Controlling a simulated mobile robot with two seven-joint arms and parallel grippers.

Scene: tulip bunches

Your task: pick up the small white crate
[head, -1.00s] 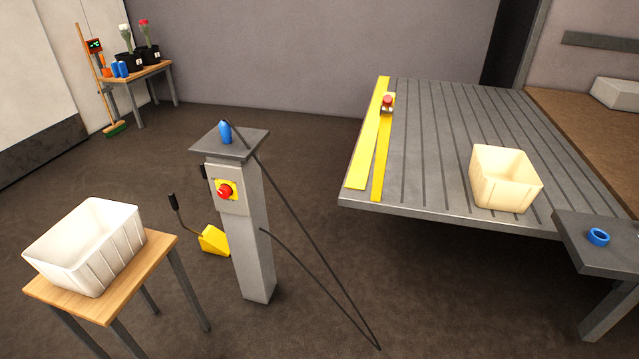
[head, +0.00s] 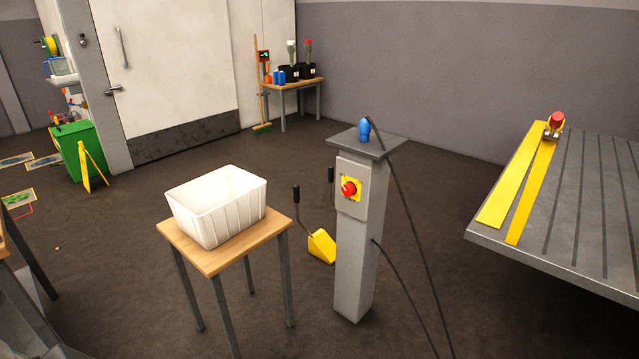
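The small white crate (head: 222,222) stands upright on a small wooden-topped table (head: 212,259), left of the middle in the head view. It has ribbed sides and an open top, and its inside looks empty. Neither of my grippers shows in the head view. Nothing touches the crate except the table top under it.
A grey pedestal (head: 358,240) with a red stop button and a trailing black cable stands right of the table. A yellow wedge (head: 321,246) lies on the floor between them. A slatted grey platform (head: 590,210) is at right. A green bin (head: 80,150) stands back left.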

